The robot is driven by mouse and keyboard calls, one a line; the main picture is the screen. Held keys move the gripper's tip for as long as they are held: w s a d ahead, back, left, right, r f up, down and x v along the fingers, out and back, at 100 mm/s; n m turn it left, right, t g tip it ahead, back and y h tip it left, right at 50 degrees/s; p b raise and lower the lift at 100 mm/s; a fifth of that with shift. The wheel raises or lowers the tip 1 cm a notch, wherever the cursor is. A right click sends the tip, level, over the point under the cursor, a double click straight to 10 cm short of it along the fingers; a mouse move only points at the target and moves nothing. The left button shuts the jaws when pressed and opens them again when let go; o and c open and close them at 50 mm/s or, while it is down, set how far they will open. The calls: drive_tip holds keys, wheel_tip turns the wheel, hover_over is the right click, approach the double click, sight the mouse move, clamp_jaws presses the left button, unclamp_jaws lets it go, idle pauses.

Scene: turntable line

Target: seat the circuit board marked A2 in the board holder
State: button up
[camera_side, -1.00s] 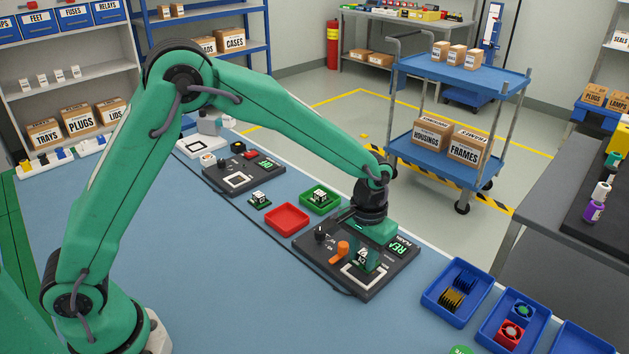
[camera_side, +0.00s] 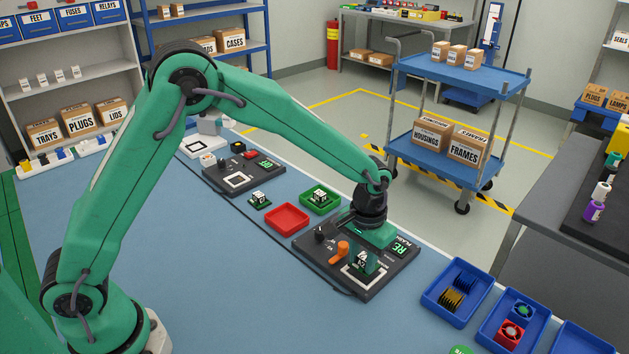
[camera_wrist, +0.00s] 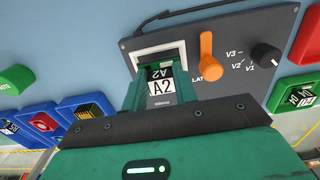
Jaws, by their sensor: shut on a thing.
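The circuit board marked A2 (camera_wrist: 160,87) is between the fingers of my gripper (camera_wrist: 158,98), which is shut on it. In the side view the board (camera_side: 361,263) stands upright at the white-framed board holder (camera_side: 350,279) on the dark panel. The holder's white frame (camera_wrist: 142,58) shows just beyond the board in the wrist view. I cannot tell whether the board's lower edge is inside the slot. An orange latch (camera_wrist: 206,50), lettered LAT, stands beside the holder.
A black knob (camera_wrist: 265,55) marked V1 to V3 and a small green-lit display (camera_side: 401,251) are on the same panel. A red tray (camera_side: 287,219) and a green tray (camera_side: 320,203) holding a board lie behind. Blue bins (camera_side: 455,292) stand at the right.

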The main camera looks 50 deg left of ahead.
drive_tip(key=shift+f, duration=0.75)
idle(0.7)
drive_tip(key=o, duration=1)
drive_tip(key=shift+o, duration=0.2)
drive_tip(key=shift+r, duration=3.85)
drive_tip(key=shift+r, duration=0.1)
